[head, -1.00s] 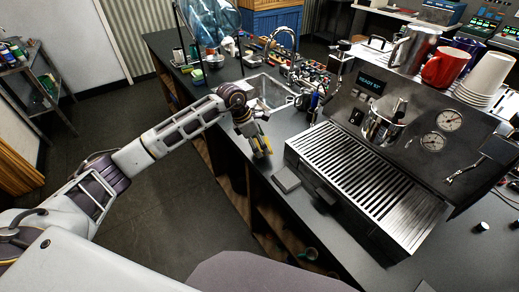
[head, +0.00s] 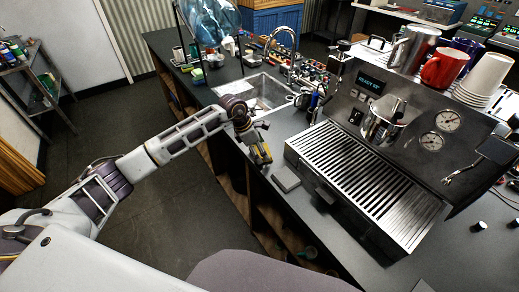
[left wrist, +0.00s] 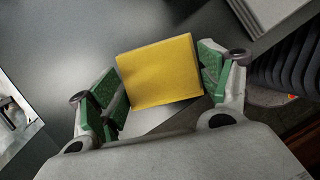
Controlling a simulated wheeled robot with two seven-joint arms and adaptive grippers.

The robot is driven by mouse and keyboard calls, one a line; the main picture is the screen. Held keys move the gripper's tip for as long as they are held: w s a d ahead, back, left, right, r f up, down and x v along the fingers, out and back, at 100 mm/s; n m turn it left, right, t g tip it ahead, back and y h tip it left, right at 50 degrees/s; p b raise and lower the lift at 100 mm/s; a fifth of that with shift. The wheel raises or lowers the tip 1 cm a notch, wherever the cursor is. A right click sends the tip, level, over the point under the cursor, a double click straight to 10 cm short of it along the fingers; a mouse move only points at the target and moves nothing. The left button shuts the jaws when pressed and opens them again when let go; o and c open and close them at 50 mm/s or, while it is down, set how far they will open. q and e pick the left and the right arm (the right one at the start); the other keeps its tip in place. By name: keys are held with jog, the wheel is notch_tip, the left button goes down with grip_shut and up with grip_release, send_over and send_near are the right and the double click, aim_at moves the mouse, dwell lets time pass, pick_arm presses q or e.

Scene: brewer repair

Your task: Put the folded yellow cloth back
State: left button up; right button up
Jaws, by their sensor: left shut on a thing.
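The folded yellow cloth (left wrist: 160,71) is a flat yellow square between the green-padded fingers of my left gripper (left wrist: 162,82) in the left wrist view. The gripper is shut on it, with one finger at each side. In the head view my left gripper (head: 259,156) is over the dark counter (head: 285,130) near its front edge, left of a small grey pad (head: 286,179). Only a little yellow shows there. I cannot tell whether the cloth touches the counter. My right gripper is not in view.
A coffee machine (head: 365,190) with a slatted drip tray stands right of the grey pad. A sink (head: 268,92) with a tap lies behind my left gripper. Small bottles and tools crowd the counter behind the sink. Open shelves lie below the counter edge.

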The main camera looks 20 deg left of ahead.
pick_arm(q)
jog(key=shift+f, duration=0.1)
jog(key=o, duration=1)
jog(key=shift+c, duration=0.2)
jog(key=b+v, duration=0.1)
jog(key=v, duration=1.1)
